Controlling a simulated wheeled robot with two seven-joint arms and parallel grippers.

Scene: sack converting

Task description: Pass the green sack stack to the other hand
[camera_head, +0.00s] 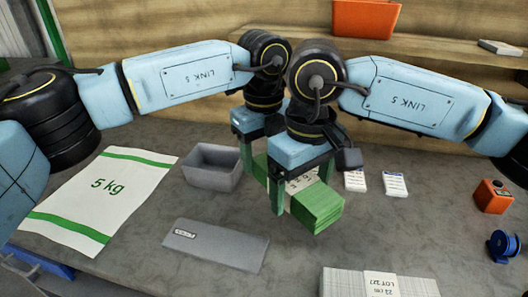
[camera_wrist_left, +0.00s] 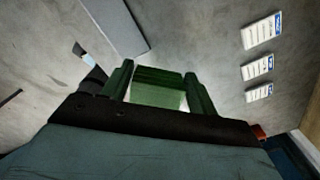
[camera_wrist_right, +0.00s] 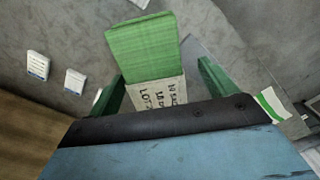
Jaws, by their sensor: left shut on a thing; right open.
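The green sack stack (camera_head: 318,207) is a thick block with green ends and a white printed band around its middle. It is in the middle of the table in the head view; I cannot tell whether it touches the table. My left gripper (camera_wrist_left: 160,90) is shut on the stack, at its far left end in the head view. My right gripper (camera_wrist_right: 162,90) is open, with its fingers on either side of the stack near the printed band. The right wrist view shows the green end (camera_wrist_right: 142,48) beyond the fingers. In the head view the right gripper hides much of the left one.
A grey bin (camera_head: 212,177) stands left of the stack, beside a white 5 kg sack (camera_head: 110,190). A grey flat piece (camera_head: 215,246) and a banded pale stack (camera_head: 345,284) lie in front. Small cards (camera_head: 395,184), an orange device (camera_head: 492,197) and a blue reel (camera_head: 505,245) are right.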

